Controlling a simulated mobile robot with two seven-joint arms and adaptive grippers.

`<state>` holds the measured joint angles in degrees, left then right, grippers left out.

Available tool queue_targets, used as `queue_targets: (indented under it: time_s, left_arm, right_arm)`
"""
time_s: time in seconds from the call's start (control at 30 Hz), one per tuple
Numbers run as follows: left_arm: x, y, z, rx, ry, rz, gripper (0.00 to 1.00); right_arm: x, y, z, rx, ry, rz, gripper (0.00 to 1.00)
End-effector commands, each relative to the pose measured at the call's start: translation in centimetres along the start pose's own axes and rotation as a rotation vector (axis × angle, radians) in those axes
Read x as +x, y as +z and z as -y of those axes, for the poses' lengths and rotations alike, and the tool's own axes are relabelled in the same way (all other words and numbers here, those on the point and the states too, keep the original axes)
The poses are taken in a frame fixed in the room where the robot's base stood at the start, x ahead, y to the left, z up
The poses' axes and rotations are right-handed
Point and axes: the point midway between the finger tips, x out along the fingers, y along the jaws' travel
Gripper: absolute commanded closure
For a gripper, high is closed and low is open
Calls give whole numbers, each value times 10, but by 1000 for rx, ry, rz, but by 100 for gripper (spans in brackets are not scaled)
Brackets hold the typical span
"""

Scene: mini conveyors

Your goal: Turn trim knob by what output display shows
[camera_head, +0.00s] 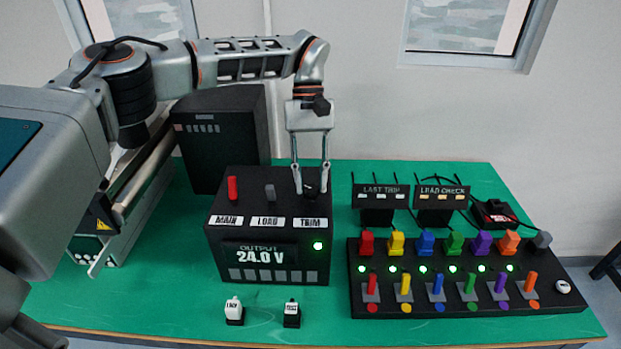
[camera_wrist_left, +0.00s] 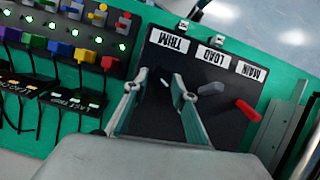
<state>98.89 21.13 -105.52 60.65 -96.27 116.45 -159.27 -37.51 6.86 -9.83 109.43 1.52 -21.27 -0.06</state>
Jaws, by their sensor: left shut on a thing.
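The black output box (camera_head: 218,255) stands on the table with its output display (camera_head: 262,256) reading 24.0 V. A green light (camera_head: 318,246) glows beside the display. My left gripper (camera_head: 311,188) points down from above and is shut on the dark trim knob (camera_head: 311,190) behind the TRIM label (camera_head: 310,223). In the left wrist view the fingers stand on both sides of the trim knob (camera_wrist_left: 164,84), whose white mark shows between them. The red main lever (camera_head: 233,188) and grey load lever (camera_head: 270,192) stand to the left. My right gripper is not in view.
A black panel (camera_head: 440,258) with coloured switches, levers and green lights lies at right. LAST TRIP (camera_head: 381,190) and LOAD CHECK (camera_head: 442,191) signs stand behind it. Two small tagged blocks (camera_head: 234,311) (camera_head: 292,314) sit in front. A dark cabinet (camera_head: 223,140) stands behind.

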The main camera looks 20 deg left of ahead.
Motion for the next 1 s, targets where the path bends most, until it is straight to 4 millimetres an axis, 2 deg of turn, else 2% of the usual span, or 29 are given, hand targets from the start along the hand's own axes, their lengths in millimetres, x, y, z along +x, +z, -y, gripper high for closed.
queue_targets:
  time_s: [0.4,0.43,0.47,0.5,0.83,1.0]
  left_arm:
    - [0,0,0,5,-1,-2,96]
    - [0,0,0,5,-1,-2,66]
    - [0,0,0,5,-1,-2,59]
    - [0,0,0,5,-1,-2,57]
    - [-2,0,0,4,-1,-1,57]
    - [-19,-1,-1,3,0,-4,57]
  right_arm:
    - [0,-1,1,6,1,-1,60]
    - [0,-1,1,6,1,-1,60]
    - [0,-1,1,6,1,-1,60]
    - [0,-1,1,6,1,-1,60]
    - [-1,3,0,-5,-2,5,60]
    - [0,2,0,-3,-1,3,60]
